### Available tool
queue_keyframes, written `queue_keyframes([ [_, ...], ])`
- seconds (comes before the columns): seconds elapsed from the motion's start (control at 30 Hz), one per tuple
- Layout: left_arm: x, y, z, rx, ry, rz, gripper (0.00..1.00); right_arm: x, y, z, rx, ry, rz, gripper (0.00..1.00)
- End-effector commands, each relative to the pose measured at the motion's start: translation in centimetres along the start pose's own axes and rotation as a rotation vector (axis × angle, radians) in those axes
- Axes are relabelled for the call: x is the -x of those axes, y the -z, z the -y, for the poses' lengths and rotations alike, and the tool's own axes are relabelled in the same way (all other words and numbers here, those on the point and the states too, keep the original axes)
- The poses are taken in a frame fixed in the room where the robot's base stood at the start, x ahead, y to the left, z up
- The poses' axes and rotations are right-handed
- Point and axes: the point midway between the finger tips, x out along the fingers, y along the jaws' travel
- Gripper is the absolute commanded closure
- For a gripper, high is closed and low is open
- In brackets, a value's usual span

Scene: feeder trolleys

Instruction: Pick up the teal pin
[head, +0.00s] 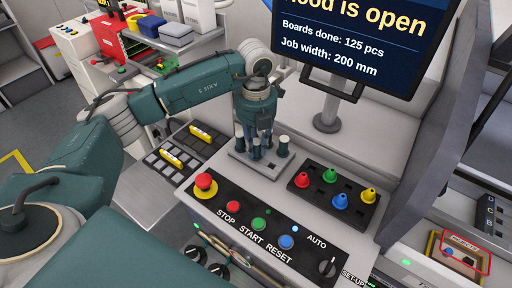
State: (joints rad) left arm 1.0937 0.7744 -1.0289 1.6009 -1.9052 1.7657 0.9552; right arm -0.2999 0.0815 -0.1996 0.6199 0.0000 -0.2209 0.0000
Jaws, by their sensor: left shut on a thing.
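My left gripper (256,148) reaches down from above at a grey plate (268,175) on the machine top. It is shut on a teal pin, which its fingers largely hide. I cannot tell whether that pin still touches the plate. Another dark teal pin with a pale top (283,144) stands upright at the plate's right side, beside the gripper. My right gripper is not in view.
A black tray (312,189) with red, green, blue and yellow nozzles lies to the right. The button panel with a red emergency stop (205,183) is in front. A monitor (350,40) on a stand (327,121) rises behind. A black tray with yellow pieces (165,160) lies left.

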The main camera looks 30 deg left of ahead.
Motion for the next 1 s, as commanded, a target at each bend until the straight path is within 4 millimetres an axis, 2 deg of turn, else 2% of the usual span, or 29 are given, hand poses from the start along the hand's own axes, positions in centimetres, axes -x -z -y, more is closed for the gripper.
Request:
queue_keyframes([
  [0.17,1.8,-0.1,0.0,0.0,0.002,0.005,1.0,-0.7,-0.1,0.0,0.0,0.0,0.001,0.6],
  [0.27,3.8,-0.2,0.1,0.0,0.004,0.008,1.0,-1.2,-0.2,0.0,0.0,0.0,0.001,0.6],
  [0.53,11.7,-0.1,0.1,0.0,0.004,0.009,1.0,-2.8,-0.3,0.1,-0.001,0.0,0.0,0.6],
  [0.6,14.0,-0.2,-0.1,0.001,0.0,0.01,1.0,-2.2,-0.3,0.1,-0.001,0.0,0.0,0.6],
  [0.7,16.2,-0.1,0.0,0.002,0.0,0.008,1.0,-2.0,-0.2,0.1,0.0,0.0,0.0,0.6],
  [0.8,17.9,-0.1,0.0,0.002,0.001,0.006,1.0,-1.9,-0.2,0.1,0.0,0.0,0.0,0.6],
  [1.0,19.5,0.0,0.0,0.0,0.001,0.002,1.0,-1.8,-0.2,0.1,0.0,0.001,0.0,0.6],
])
